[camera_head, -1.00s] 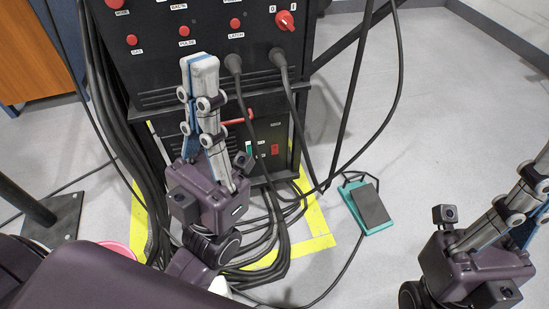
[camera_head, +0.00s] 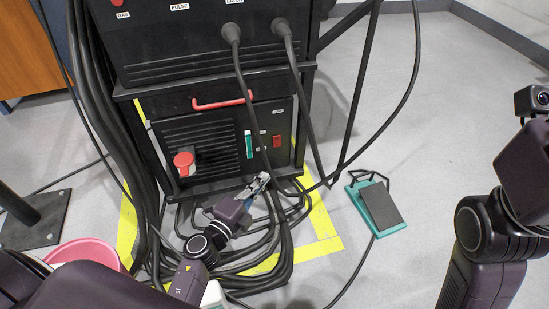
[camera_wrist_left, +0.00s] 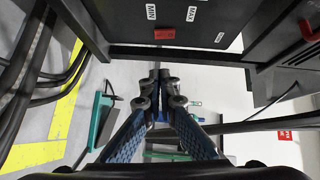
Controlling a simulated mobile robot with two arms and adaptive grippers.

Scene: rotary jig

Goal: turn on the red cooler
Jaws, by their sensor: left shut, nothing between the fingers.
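The cooler (camera_head: 215,143) is a black box at the bottom of the rack in the head view. It has a red handle (camera_head: 222,103), a red cap (camera_head: 184,162) at lower left, a green level gauge (camera_head: 249,145) and a small red switch (camera_head: 277,141) at right. My left gripper (camera_head: 262,180) is shut and empty, low in front of the cooler, below the switch and apart from it. Its closed fingers (camera_wrist_left: 158,82) show in the left wrist view, with a red part (camera_wrist_left: 164,33) near the MIN and MAX labels above them. My right arm shows at the right edge, its fingers out of frame.
Thick black cables (camera_head: 236,100) hang in front of the cooler and coil on the floor around my left gripper. A teal foot pedal (camera_head: 380,206) lies to the right. A pink bucket (camera_head: 88,252) stands at lower left. Open floor lies at right.

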